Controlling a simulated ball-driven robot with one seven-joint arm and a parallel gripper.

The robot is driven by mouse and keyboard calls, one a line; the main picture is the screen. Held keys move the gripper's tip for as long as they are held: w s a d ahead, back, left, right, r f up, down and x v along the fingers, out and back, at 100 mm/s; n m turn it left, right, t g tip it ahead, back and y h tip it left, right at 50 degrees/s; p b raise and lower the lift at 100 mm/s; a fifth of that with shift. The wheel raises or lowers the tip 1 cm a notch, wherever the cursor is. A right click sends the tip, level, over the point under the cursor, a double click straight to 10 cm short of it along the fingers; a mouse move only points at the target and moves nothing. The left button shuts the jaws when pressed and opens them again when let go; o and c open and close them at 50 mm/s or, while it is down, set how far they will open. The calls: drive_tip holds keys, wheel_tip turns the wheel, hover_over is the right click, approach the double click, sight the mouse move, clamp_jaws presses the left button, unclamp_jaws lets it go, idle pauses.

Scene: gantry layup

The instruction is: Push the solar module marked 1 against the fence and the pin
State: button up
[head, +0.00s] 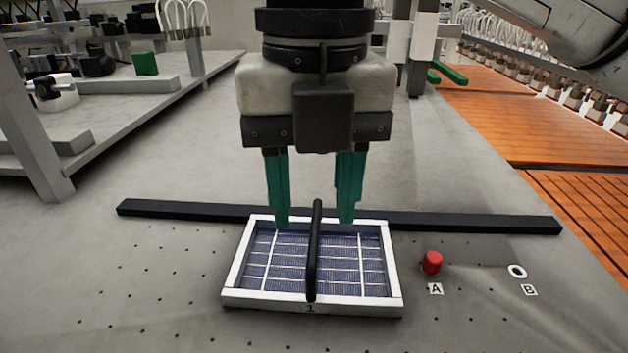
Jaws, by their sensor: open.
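The solar module marked 1 (260,298) has a white frame, blue cells and a black handle (314,255) across its middle. It lies flat on the grey table. The fence (480,220) is a long black bar along the module's far side; whether they touch is unclear. The pin (431,263) is a red peg at label A, with a gap between it and the module's right side. My gripper (314,220) points down with its green fingers open, one on each side of the handle's far end. It holds nothing visible; finger height is hard to judge.
A white ring (516,271) at label B lies right of the pin and has no peg in it. The tabletop (120,290) has small holes and is clear left of the module. Orange slatted panels (560,190) lie at the right; a metal bench (130,130) stands at the left.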

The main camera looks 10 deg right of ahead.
sight(312, 275)
wheel_tip(312, 275, down, 11)
drive_tip(key=shift+a+r+p, duration=0.1)
drive_tip(key=shift+p, duration=0.65)
drive_tip(key=shift+c, duration=0.3)
clamp_jaws()
drive_tip(key=shift+o, duration=0.5)
unclamp_jaws()
